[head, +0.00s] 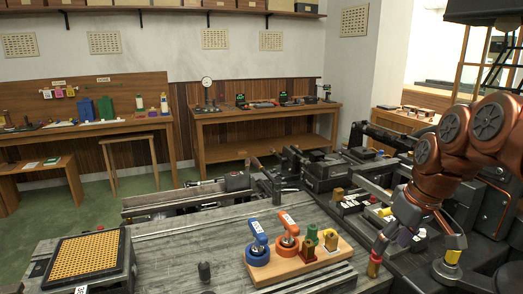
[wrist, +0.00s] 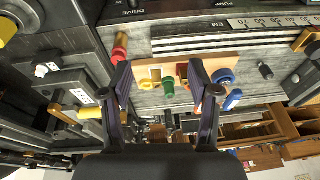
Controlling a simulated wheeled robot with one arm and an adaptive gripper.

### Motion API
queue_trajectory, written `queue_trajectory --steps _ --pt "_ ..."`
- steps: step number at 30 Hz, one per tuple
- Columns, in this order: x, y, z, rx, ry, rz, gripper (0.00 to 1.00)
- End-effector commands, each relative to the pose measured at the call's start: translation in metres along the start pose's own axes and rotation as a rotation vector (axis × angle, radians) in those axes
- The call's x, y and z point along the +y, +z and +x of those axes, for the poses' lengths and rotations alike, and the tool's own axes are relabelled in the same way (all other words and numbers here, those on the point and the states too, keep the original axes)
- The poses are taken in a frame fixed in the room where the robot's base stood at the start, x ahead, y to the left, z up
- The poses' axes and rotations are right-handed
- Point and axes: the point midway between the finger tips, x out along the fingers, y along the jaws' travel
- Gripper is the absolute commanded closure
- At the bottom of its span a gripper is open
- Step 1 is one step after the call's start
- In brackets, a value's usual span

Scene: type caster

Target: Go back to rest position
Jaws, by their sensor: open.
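My gripper (head: 392,240) hangs at the end of my copper-coloured arm, over the right end of the grey workbench. In the wrist view my gripper (wrist: 160,70) has its two dark fingers spread apart with nothing held between them. A wooden block holder (head: 318,258) stands on the bench to its left in the head view. It carries a blue-handled tool (head: 258,248), an orange-handled tool (head: 288,238), and green, red and yellow pieces. A red piece with a yellow top (head: 375,264) stands apart just below my gripper; a red piece also shows beside one finger in the wrist view (wrist: 119,48).
A black tray with a yellow perforated panel (head: 88,256) lies at the bench's left. A small dark peg (head: 204,271) stands in the middle. Dark machinery (head: 325,168) lies behind and right of the bench. Wooden tables (head: 262,112) line the back wall, with green floor before them.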

Motion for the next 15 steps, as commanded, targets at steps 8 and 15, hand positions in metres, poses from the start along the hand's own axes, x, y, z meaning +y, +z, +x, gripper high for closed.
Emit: queue_trajectory --steps 8,15 --pt "-0.1 0.058 0.025 -0.147 -0.004 0.015 0.39" --pt "-0.152 0.132 0.049 -0.27 0.025 0.102 0.39"
